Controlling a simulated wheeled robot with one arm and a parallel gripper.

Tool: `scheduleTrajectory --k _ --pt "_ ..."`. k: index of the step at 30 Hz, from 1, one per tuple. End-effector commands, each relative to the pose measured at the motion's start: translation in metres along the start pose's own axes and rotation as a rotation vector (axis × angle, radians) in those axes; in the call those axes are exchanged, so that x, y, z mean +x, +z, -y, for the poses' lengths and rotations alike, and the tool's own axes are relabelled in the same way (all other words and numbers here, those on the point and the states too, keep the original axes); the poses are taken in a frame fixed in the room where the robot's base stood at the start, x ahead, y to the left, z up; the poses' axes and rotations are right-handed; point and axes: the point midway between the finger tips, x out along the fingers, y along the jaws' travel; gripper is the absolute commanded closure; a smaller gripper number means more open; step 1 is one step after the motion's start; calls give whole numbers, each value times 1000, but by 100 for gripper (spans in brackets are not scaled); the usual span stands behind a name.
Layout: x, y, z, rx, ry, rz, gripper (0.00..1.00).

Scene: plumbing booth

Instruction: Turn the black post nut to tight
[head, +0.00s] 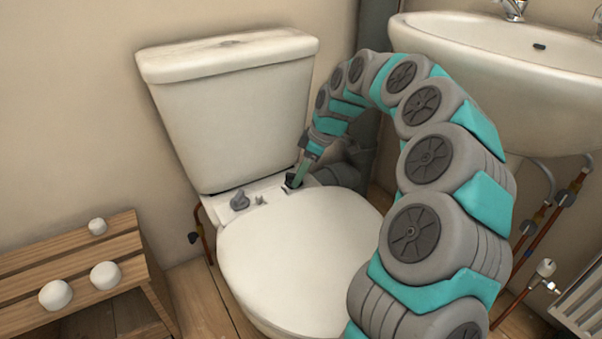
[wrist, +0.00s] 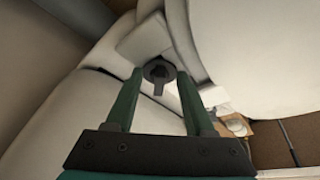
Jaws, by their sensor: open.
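The black post nut (wrist: 158,72) sits on the white ledge behind the toilet seat, at the right hinge post in the head view (head: 291,183). It is round with a tab that points toward the bottom of the wrist view. My gripper (wrist: 160,74) is open, with one teal finger on each side of the nut. In the head view my gripper (head: 295,178) reaches down at the nut and partly hides it. I cannot tell whether the fingers touch it. A grey nut (head: 240,201) stands at the left hinge post.
The closed toilet lid (head: 290,250) lies in front of the nut and the cistern (head: 235,110) rises behind it. A washbasin (head: 490,45) is at the right. A wooden stand (head: 70,255) with white knobs is at the left.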

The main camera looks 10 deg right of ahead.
Motion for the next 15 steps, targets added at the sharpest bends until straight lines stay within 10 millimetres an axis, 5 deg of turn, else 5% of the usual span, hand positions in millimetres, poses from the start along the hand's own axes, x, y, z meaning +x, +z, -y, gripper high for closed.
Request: scheduleTrajectory --k 2,15 --pt "0 0 0 0 0 0 48" --pt "0 0 0 1 0 0 97"
